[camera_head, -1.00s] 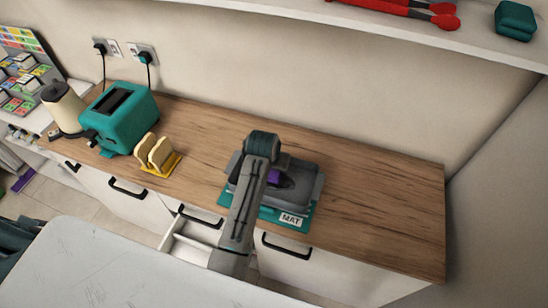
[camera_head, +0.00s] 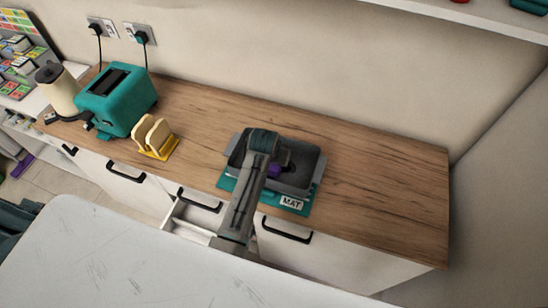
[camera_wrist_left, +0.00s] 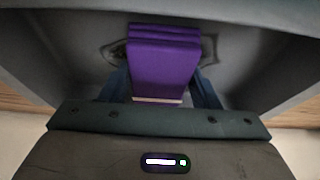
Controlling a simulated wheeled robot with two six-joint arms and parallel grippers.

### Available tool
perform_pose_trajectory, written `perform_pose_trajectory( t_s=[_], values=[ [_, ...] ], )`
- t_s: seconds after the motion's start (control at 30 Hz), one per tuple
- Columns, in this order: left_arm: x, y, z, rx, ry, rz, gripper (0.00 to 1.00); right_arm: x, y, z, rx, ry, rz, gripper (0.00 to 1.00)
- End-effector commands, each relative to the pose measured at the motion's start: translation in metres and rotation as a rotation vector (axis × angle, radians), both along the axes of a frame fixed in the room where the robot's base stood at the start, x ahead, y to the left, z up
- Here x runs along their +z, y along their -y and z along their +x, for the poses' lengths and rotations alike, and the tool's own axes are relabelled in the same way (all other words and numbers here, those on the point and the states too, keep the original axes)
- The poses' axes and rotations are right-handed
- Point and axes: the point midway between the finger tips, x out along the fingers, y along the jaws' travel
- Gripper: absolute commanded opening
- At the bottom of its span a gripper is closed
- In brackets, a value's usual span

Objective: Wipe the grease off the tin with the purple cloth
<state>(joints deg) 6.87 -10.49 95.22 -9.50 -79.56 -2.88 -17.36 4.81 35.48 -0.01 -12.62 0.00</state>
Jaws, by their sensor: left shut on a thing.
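The tin (camera_head: 300,178) is a dark grey rectangular pan on a teal mat (camera_head: 228,184) labelled MAT, on the wooden counter. My left gripper (camera_wrist_left: 158,98) is shut on the folded purple cloth (camera_wrist_left: 164,62), inside the tin. The cloth also shows in the head view (camera_head: 275,171), partly behind my arm. In the left wrist view the tin's grey floor and walls surround the cloth, and dark marks show on the floor on both sides of it. Whether the cloth touches the floor is hard to tell. My right gripper is not in view.
A yellow rack with bread slices (camera_head: 155,137) and a teal toaster (camera_head: 117,100) stand to the left, with a cream kettle (camera_head: 60,92) beyond. The counter right of the mat (camera_head: 385,190) is clear. An open drawer (camera_head: 190,220) is below the front edge.

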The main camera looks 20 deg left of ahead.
Motion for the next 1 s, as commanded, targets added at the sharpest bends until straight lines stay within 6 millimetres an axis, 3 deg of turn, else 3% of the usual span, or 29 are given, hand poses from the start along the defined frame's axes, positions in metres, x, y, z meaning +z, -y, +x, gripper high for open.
perform_pose_trajectory(
  t_s=[1.0],
  values=[
    [-0.0071,0.0000,0.0001,0.000,0.000,0.000,0.38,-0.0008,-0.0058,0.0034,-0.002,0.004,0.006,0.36]
  ],
)
